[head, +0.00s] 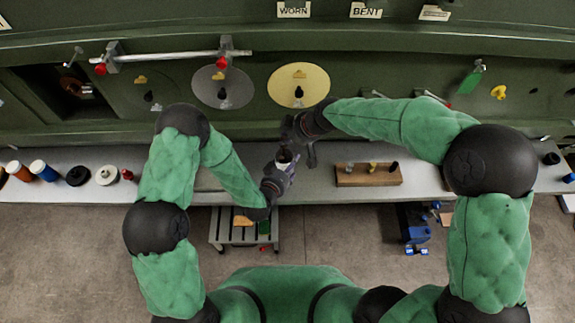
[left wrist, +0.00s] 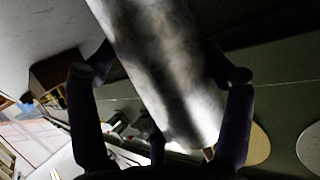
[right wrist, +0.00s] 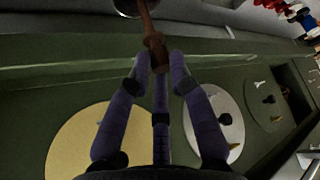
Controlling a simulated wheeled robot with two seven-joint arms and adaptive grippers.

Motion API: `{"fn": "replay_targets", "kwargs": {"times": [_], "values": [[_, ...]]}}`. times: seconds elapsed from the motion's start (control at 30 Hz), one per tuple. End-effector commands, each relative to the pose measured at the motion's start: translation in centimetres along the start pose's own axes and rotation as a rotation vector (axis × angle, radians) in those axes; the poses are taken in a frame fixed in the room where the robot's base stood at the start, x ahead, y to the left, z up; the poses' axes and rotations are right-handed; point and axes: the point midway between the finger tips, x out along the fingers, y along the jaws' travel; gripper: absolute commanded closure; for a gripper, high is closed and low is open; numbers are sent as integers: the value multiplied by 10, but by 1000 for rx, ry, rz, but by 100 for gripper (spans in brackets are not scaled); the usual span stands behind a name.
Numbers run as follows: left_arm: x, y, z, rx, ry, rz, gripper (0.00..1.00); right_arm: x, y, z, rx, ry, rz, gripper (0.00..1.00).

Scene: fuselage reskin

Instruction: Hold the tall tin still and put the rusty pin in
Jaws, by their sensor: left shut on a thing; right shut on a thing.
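The tall tin (left wrist: 165,70) is a pale, smudged grey cylinder that fills the middle of the left wrist view. My left gripper (head: 280,174) is shut around it over the bench, and the tin's upper end (head: 284,157) shows small in the head view. The rusty pin (right wrist: 154,46) is brown with a thicker end, and my right gripper (head: 303,140) is shut on that end. Its thin end reaches the tin's dark round mouth (right wrist: 128,6) at the top of the right wrist view. I cannot tell whether the tip is inside.
A wooden block (head: 368,176) with small upright pieces stands on the grey bench (head: 325,186) to the right. Several jars and a red item stand at the left. The green fuselage wall behind carries a yellow disc (head: 314,84), a grey disc (head: 236,87) and a rail (head: 170,57).

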Motion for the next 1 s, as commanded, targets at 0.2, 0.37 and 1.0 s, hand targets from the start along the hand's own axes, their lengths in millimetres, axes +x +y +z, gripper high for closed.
{"fn": "replay_targets", "kwargs": {"times": [0.2, 0.37, 1.0], "values": [[0, 0, 1, 0, -2, 0, 53, 7, 0, 5, -1, -2, -1, 100], [0, 0, 1, 0, -2, 0, 53, 12, 0, 8, 1, -2, -1, 100], [0, 0, 1, 0, -3, 1, 53, 30, 0, 19, 0, -1, -1, 100]]}}
